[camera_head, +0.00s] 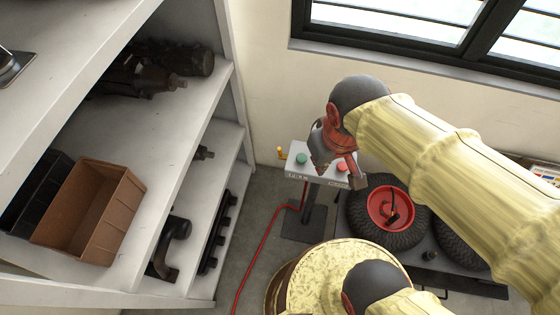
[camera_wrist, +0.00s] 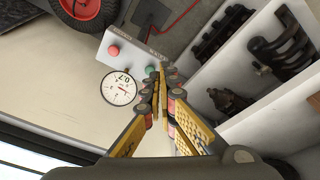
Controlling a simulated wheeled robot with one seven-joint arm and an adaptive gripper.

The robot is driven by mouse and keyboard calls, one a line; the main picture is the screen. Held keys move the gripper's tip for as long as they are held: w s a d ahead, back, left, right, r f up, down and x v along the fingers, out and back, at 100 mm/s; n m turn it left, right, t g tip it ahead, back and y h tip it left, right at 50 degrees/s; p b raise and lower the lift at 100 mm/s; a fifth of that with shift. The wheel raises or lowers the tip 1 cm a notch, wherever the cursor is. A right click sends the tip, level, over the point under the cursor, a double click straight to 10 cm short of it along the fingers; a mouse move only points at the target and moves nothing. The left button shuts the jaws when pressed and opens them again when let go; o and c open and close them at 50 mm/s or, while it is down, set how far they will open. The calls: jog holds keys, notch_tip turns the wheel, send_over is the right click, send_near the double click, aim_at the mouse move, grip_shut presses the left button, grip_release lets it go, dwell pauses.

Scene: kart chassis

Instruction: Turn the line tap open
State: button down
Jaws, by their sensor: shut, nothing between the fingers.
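The line tap (camera_head: 281,154) is a small yellow fitting at the left end of a pale control box (camera_head: 318,178) in the head view. In the wrist view, my fingers cover the place just past the green button, and I cannot clearly tell the tap from their yellow parts. My gripper (camera_wrist: 162,72) is shut and empty, its tips close to the box's green-button end. In the head view my gripper (camera_head: 325,150) is over the box, to the right of the tap. I cannot tell whether the fingers touch anything.
The box has a green button (camera_head: 302,158) and a red button (camera_head: 342,167). A round dial gauge (camera_wrist: 118,88) is beside it. A red hose (camera_head: 262,228) runs along the floor. Shelves (camera_head: 180,190) stand left, a wheel (camera_head: 388,208) right, and a wall with windows behind.

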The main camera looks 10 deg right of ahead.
jog(key=s+a+f+n+g+h+b, duration=0.1)
jog(key=a+f+n+g+h, duration=0.2)
jog(key=f, duration=0.5)
jog(key=a+f+n+g+h, duration=0.1)
jog(key=a+f+n+h, duration=0.15)
jog(key=f+n, duration=0.45)
jog(key=n+t+h+b, duration=0.1)
jog(key=n+t+h, duration=0.5)
jog(key=n+t, duration=2.05)
send_near(279, 152)
jog(key=w+r+n+g, duration=0.1)
jog(key=r+n+g, duration=0.1)
jog(key=w+r+n+g+b, duration=0.1)
jog(key=r+n+g, duration=0.1)
jog(key=n+g, duration=0.1)
jog(key=w+d+r+n+g+b, duration=0.1)
jog(key=r+n+g, duration=0.1)
jog(key=shift+w+n+g, duration=0.25)
jog(key=shift+w, duration=0.1)
jog(key=shift+y, duration=0.25)
jog(key=shift+r, duration=0.1)
